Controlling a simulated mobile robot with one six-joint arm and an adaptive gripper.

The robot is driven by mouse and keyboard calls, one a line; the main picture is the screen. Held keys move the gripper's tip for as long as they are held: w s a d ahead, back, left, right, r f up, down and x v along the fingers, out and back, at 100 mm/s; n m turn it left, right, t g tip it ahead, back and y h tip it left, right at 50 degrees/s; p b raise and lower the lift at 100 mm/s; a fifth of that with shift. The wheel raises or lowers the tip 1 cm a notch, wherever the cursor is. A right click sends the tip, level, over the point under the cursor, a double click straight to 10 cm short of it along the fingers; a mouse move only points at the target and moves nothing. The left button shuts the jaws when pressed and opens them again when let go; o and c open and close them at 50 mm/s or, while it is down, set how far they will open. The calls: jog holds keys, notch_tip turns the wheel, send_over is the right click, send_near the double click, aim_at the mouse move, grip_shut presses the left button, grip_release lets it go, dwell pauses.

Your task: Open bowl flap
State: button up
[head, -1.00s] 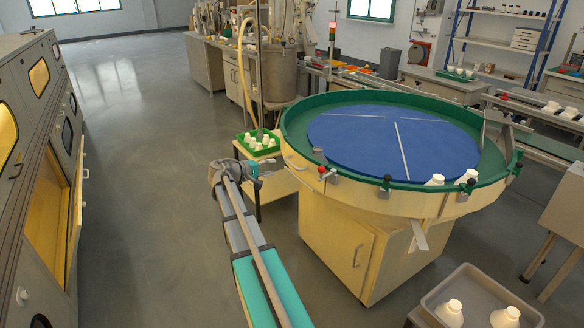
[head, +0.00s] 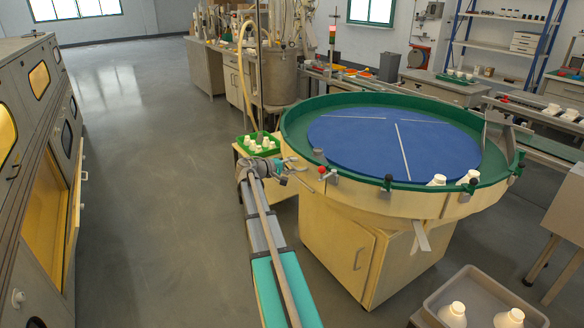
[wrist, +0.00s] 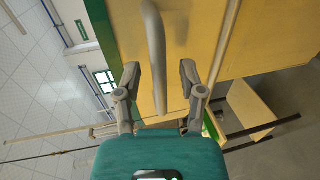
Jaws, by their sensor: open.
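The large round bowl (head: 450,205) has a green rim, a cream side wall and a blue disc (head: 395,145) inside. My gripper (head: 290,170) is at the left side of its wall in the head view. In the wrist view my gripper (wrist: 159,80) is open, with one finger on each side of a grey bar handle (wrist: 156,45). The handle stands on a yellow panel (wrist: 215,35), seemingly the bowl's flap. I cannot tell whether the fingers touch it. In the head view my gripper mostly hides the handle.
A green tray (head: 243,150) of white bottles stands on a small table behind my gripper. A red-knobbed clamp (head: 322,171) is close to its right. A grey bin (head: 470,285) with white bottles is at front right. Open floor lies to the left.

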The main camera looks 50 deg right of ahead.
grip_shut()
jog(key=shift+s+f, duration=0.1)
jog(key=shift+s, duration=0.05)
dwell(0.4)
